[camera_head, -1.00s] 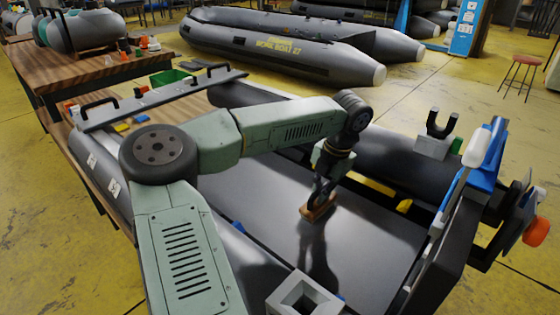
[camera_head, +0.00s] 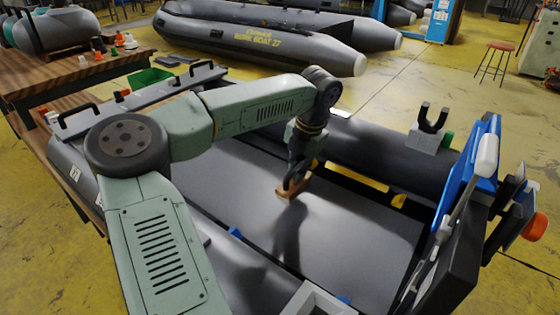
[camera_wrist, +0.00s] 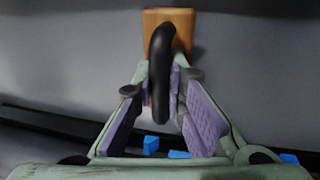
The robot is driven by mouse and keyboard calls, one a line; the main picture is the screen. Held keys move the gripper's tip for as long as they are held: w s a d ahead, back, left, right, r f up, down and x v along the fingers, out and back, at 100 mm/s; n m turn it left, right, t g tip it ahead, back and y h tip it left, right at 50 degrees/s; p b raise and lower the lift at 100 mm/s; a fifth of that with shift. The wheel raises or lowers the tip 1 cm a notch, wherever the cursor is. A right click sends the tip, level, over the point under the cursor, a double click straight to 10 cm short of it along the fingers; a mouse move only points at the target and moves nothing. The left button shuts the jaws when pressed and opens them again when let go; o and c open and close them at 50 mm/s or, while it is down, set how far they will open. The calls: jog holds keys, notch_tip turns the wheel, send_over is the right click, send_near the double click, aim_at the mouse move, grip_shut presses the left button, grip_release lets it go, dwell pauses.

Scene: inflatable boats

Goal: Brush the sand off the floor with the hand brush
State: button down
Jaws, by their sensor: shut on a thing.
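The hand brush (camera_head: 291,190) has a wooden block and a dark curved handle. My gripper (camera_head: 297,176) is shut on its handle and holds it low over the grey boat floor (camera_head: 345,225); I cannot tell whether the bristles touch it. In the wrist view, the black handle (camera_wrist: 160,85) sits between the purple finger pads of my gripper (camera_wrist: 165,90), with the wooden block (camera_wrist: 180,22) beyond. The bristles are hidden under the block. No sand shows clearly on the floor in these views.
Dark inflatable tubes border the floor, such as the right tube (camera_head: 385,150). A yellow strip (camera_head: 357,178) lies along its inner side. The transom with blue parts (camera_head: 470,180) stands at the right. A light square block (camera_head: 318,300) is at the front. Wooden tables (camera_head: 75,75) stand left.

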jog(key=shift+r+p, duration=1.3)
jog(key=shift+r, duration=1.05)
